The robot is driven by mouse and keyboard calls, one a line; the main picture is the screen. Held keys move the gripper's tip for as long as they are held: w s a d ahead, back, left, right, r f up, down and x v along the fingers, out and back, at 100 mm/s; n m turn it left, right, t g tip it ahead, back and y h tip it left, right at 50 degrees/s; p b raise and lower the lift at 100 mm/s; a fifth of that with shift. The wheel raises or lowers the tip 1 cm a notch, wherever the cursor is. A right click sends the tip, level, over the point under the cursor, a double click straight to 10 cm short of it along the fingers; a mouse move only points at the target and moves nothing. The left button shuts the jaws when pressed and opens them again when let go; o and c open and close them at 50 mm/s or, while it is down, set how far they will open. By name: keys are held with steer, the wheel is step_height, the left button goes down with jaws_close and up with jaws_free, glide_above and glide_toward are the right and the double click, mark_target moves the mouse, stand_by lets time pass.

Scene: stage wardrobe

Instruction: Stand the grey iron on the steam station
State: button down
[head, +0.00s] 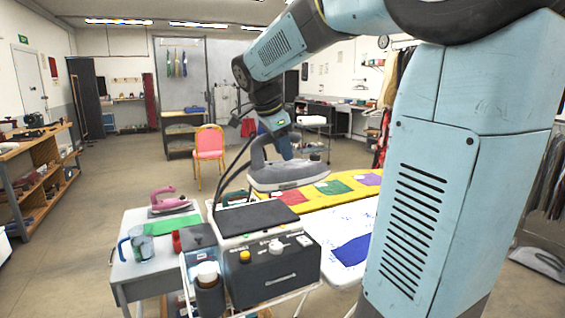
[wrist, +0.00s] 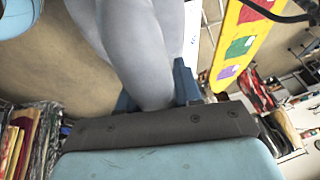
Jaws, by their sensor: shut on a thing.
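The grey iron (head: 290,174) hangs in the air in the head view, sole down and roughly level. My gripper (head: 284,148) is shut on its handle from above. In the wrist view the grey iron (wrist: 148,62) fills the space between the blue fingers of my gripper (wrist: 156,90). The steam station (head: 272,268) is a dark box with knobs and a dark flat top (head: 256,217). The iron appears just above and behind that top, with a visible gap. The exact depth between them is hard to tell.
A pink iron (head: 163,203), a blue-handled jug (head: 141,243) and a green cloth (head: 175,225) are on the side table (head: 133,272) at left. A dark bottle (head: 209,293) stands beside the station. The yellow board (head: 312,203) with coloured cloth patches lies behind and right.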

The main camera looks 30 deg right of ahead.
mark_target(259, 154)
steer(key=w+a+f, duration=0.1)
steer(key=w+a, duration=0.1)
steer(key=a, duration=0.1)
steer(key=w+a+f, duration=0.1)
steer(key=w+a, duration=0.1)
steer(key=shift+f, duration=0.3)
steer(key=shift+w+a+f, duration=0.55)
steer(key=shift+a+f, duration=0.05)
steer(key=shift+f, duration=0.9)
steer(key=shift+w+a+f, duration=0.55)
steer(key=shift+a+f, duration=0.1)
steer(key=shift+f, duration=0.9)
steer(key=shift+w+a+f, duration=0.55)
steer(key=shift+a+f, duration=0.05)
steer(key=shift+f, duration=0.9)
steer(key=c, duration=0.8)
jaws_free()
steer(key=shift+o, duration=0.2)
